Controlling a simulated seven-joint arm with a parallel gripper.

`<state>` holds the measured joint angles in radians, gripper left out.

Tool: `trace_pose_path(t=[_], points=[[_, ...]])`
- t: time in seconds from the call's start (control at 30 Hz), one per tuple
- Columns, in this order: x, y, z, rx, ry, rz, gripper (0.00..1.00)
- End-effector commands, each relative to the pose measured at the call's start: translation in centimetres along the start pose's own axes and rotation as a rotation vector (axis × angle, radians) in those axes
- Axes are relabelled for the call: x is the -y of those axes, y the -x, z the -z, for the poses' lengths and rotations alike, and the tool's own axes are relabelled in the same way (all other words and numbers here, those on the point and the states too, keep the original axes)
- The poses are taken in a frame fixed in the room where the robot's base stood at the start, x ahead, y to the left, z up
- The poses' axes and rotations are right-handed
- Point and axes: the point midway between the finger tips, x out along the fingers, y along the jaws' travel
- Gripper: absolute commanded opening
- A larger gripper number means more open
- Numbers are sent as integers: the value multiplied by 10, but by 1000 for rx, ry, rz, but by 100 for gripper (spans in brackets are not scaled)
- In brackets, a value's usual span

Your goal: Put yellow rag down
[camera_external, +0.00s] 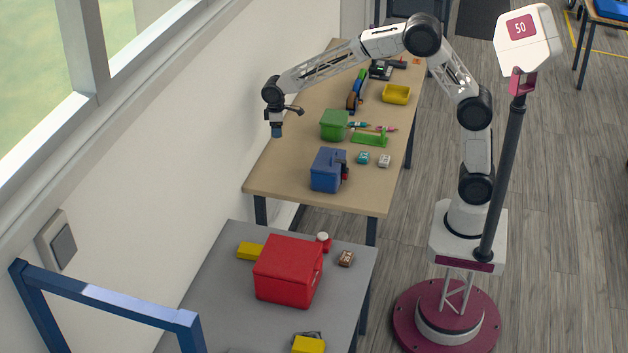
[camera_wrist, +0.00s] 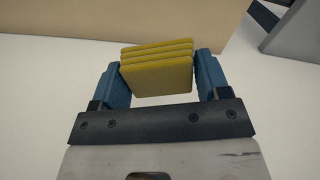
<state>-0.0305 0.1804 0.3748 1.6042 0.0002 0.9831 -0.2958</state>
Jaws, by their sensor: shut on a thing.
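My gripper (camera_external: 277,131) hangs at the end of the outstretched arm, near the wall at the left side of the tan table (camera_external: 290,187). In the wrist view its two blue fingers (camera_wrist: 160,66) are shut on the yellow rag (camera_wrist: 157,76). The rag looks like a neat stack of folded layers, held level between the fingers. The rag cannot be made out in the external view. In the wrist view, the tan tabletop (camera_wrist: 120,20) shows beyond the rag, and a pale surface lies below and around the gripper.
On the tan table stand a green box (camera_external: 334,125), a blue toolbox (camera_external: 327,171) and a yellow tray (camera_external: 396,94). A grey table (camera_external: 215,290) in front bears a red box (camera_external: 287,270) and yellow pieces (camera_external: 250,251). The tan table's near left part is clear.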

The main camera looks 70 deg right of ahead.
Motion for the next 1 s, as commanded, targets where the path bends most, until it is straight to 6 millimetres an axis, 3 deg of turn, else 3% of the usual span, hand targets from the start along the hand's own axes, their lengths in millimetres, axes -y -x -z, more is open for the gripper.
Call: trace_pose_path(t=[0.27, 0.6, 1.0], points=[[21, -24, -3, 1, 167, 0, 47], [66, -59, -11, 0, 415, 0, 47], [73, -64, -13, -1, 461, 0, 47]])
